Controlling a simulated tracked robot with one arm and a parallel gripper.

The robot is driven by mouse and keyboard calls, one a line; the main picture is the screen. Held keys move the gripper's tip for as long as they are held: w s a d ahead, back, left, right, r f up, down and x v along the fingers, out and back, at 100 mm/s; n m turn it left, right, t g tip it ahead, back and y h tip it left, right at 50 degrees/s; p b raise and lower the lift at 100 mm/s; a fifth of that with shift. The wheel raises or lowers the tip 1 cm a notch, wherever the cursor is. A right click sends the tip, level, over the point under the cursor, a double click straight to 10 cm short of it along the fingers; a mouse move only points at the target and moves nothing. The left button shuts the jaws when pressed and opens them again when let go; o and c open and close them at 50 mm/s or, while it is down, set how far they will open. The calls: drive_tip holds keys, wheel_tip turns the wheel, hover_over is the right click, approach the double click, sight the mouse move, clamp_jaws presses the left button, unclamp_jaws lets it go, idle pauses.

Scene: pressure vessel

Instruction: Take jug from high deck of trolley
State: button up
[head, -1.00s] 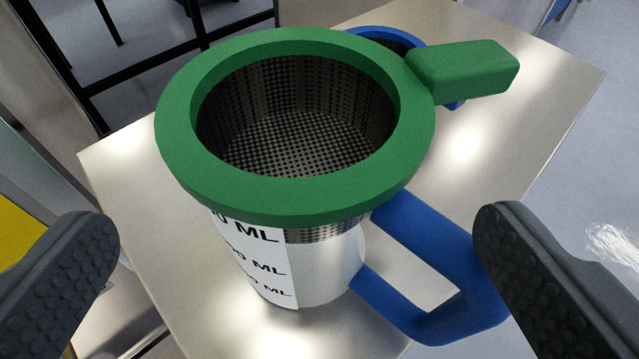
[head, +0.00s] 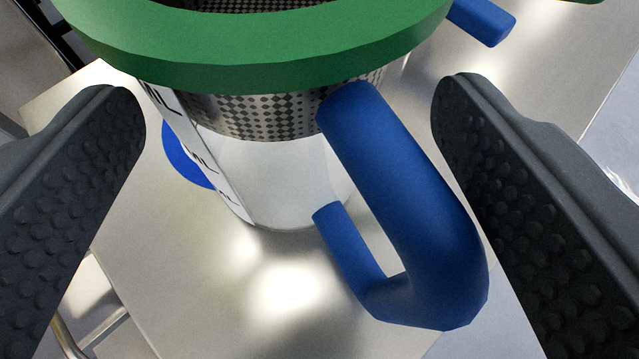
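The jug (head: 265,180) stands upright on the metal deck (head: 180,290) of the trolley. It has a clear body, a white scale strip with black ML marks and a blue handle (head: 420,220) that points toward me and to the right. A strainer with a green rim (head: 260,60) and a perforated metal basket sits in its top. The rim's upper part is cut off by the picture edge. My gripper (head: 290,105) is open. Its two dark, studded fingers are to the left and right of the jug and handle, with a visible gap on each side.
Another blue handle (head: 482,20) shows behind the jug at the top right, and a blue round part (head: 183,155) shows at its left. The deck is bare in front of the jug. Pale floor lies beyond the deck's right edge.

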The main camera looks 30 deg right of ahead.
clamp_jaws()
drive_tip(key=shift+r, duration=0.1)
